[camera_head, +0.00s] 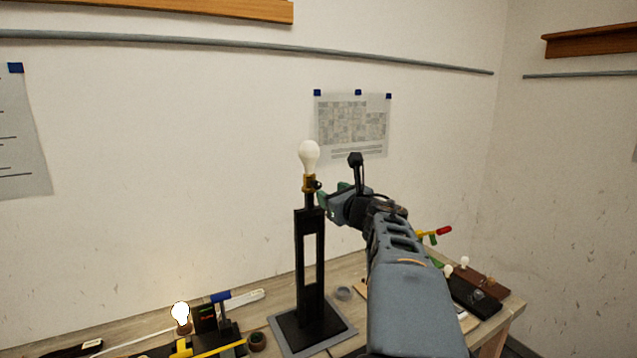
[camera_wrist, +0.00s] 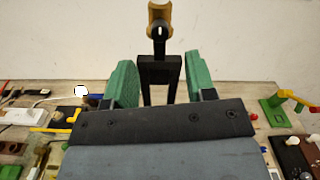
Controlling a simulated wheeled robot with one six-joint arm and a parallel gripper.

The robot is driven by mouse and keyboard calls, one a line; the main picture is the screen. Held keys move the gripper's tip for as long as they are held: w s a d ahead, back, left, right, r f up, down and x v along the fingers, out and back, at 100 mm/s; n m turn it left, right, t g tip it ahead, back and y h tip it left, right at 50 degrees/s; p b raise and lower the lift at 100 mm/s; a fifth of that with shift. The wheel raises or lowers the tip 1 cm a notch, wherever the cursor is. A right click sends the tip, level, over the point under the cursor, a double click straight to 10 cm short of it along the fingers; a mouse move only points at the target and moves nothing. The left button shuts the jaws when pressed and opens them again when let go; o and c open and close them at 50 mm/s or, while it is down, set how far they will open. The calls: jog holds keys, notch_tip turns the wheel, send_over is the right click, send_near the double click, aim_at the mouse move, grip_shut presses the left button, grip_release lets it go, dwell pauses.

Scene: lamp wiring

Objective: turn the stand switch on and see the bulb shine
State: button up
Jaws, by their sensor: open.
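The black lamp stand (camera_head: 298,260) stands upright on a grey square mat (camera_head: 345,334). A white bulb (camera_head: 309,156) sits upright in the brass socket (camera_head: 308,184) on top; it looks pale, with no clear glow. A small dark switch (camera_head: 318,185) projects from the socket's side. In the wrist view the brass socket (camera_wrist: 158,14) and the dark switch with a pale tip (camera_wrist: 160,32) are straight ahead, between and beyond the green fingers. My gripper (camera_head: 330,196) is open and empty, just right of the socket; its fingers (camera_wrist: 160,80) stand wide apart. Contact with the switch cannot be told.
A small bulb (camera_head: 180,314) shines bright white at the table's lower left, among a blue-handled part (camera_head: 220,297) and a white strip (camera_head: 245,299). Small bulbs on a dark board (camera_head: 475,298) lie right. A grey ring (camera_head: 343,293) lies behind the stand. The wall is close behind.

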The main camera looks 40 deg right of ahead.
aim_at(318, 186)
jog(key=w, duration=0.2)
jog(key=w+p, duration=0.1)
jog(key=w, duration=0.2)
jog(key=w+d+p, duration=0.1)
jog(key=w, duration=0.1)
jog(key=shift+w, duration=0.25)
jog(key=c, duration=0.9)
jog(key=shift+c, duration=0.2)
